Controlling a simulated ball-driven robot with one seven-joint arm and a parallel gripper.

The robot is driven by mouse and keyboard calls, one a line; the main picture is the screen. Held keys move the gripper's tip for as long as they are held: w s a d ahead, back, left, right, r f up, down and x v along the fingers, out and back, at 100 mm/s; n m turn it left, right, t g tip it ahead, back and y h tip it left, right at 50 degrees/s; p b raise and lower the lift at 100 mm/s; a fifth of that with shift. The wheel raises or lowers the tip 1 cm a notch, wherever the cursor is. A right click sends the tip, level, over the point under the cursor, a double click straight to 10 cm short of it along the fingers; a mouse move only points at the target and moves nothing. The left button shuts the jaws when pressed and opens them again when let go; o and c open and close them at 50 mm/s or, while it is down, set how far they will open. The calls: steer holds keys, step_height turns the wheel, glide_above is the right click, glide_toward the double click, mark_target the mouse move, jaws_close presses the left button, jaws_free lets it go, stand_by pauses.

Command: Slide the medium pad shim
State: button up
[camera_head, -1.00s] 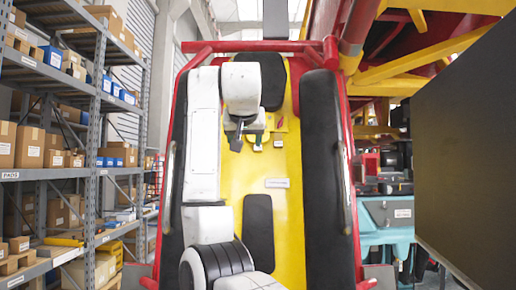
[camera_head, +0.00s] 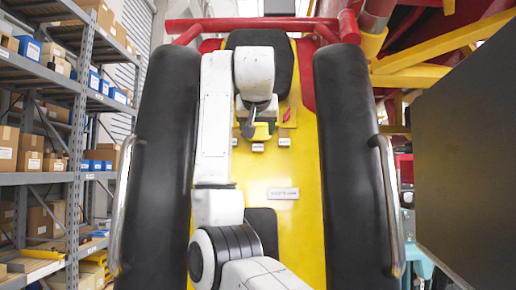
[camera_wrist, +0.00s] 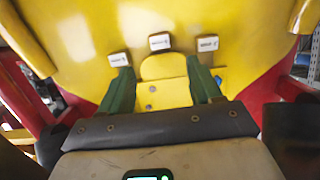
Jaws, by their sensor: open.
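The middle block (camera_head: 257,147) and right block (camera_head: 284,141) also show in the head view. Their labels are too small to read, so I cannot tell which is the medium shim. My gripper (camera_wrist: 160,90) is open, its green fingers spread on either side of a bolted yellow plate (camera_wrist: 165,94) below the blocks. No block is between the fingers.
Long black pads (camera_head: 345,150) with metal grab bars (camera_head: 390,205) flank the yellow panel. A label plate (camera_head: 283,193) lies lower on it. Shelves with boxes (camera_head: 60,130) stand at left, a dark board (camera_head: 465,150) at right.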

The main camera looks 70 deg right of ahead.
mark_target(258, 148)
steer(key=p+x, duration=0.3)
steer(key=x, duration=0.6)
steer(key=shift+d, duration=0.1)
steer(key=shift+x, duration=0.75)
jaws_close()
steer(key=shift+f, duration=0.1)
